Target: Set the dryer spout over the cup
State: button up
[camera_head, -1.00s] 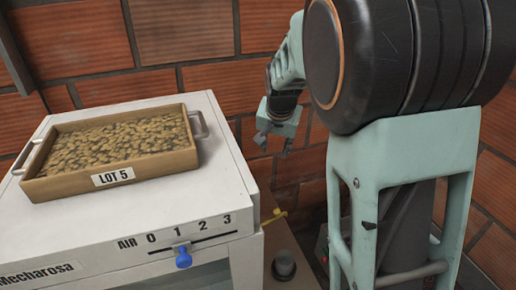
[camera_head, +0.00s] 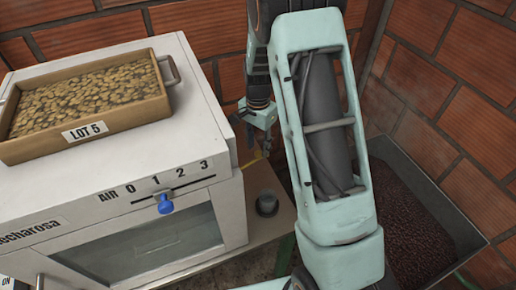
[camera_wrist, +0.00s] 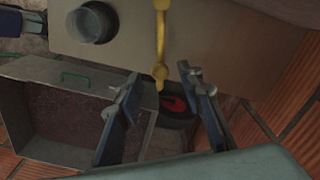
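The white dryer (camera_head: 130,160) stands at the left, with a slider marked AIR on its front. A thin yellow bar (camera_head: 252,160), apparently the spout or its handle, shows at the dryer's right side. A grey cup (camera_head: 267,203) stands on a brown ledge beside the dryer. In the wrist view the cup (camera_wrist: 92,22) is to the left of the yellow bar (camera_wrist: 160,35). My gripper (camera_head: 256,128) is low, behind the dryer's right edge. In the wrist view my gripper (camera_wrist: 158,74) is open, and the bar's end appears between its fingertips; I cannot tell contact.
A tray (camera_head: 80,130) of beans labelled LOT 5 sits on the dryer. The blue slider knob (camera_head: 166,203) is near 1. A metal bin (camera_head: 437,185) of dark red beans stands at the right. Brick walls close in behind. The wrist view shows a red-and-black object (camera_wrist: 175,104) below the ledge.

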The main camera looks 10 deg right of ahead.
jog(key=shift+f, duration=0.95)
jog(key=shift+c, duration=0.3)
grip_shut()
